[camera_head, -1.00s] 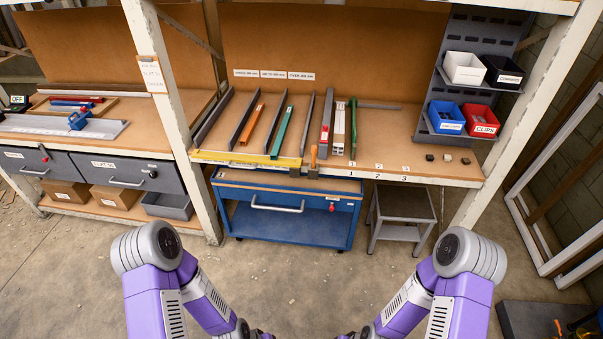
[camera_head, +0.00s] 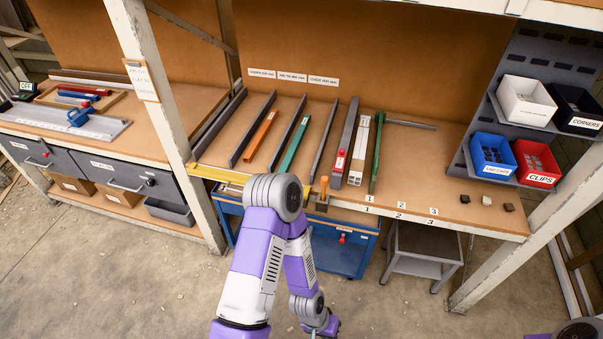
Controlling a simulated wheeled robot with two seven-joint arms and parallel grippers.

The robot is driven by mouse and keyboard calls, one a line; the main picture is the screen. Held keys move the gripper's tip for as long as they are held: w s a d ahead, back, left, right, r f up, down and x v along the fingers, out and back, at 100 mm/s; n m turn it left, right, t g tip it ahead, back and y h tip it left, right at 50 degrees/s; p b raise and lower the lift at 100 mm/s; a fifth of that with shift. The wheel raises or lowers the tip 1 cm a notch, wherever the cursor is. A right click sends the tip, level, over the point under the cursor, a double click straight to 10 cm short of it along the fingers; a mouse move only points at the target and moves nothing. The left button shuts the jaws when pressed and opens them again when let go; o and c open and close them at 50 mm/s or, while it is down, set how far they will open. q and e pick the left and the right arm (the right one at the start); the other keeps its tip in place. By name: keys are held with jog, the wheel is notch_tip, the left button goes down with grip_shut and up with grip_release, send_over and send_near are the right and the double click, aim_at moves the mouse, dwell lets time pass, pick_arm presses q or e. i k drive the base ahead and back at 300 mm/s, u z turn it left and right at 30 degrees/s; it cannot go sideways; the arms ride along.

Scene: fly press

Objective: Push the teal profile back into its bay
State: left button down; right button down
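The teal profile (camera_head: 295,145) lies lengthwise on the wooden shelf, between two dark grey dividers. Its front end is close behind the yellow front strip (camera_head: 210,173), partly near my arm; I cannot tell how far it stands out of its bay. The orange profile (camera_head: 261,136) lies in the bay to its left. My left arm rises in front of the shelf and bends back down; its wrist is at the bottom edge and its gripper is not visible. Only a bit of my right arm shows at the bottom right, without its gripper. Neither arm touches the teal profile.
A red-ended grey profile (camera_head: 346,130), white profiles (camera_head: 358,150) and a green profile (camera_head: 377,155) lie to the right. An orange-handled tool (camera_head: 323,189) stands at the shelf's front edge. Bins (camera_head: 491,155) hang at right. A blue drawer cart (camera_head: 345,240) stands below.

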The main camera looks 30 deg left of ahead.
aim_at(285, 167)
jog(key=u, duration=0.5)
jog(key=i, duration=0.85)
jog(key=u, duration=1.15)
jog(key=i, duration=0.2)
jog(key=u, duration=0.15)
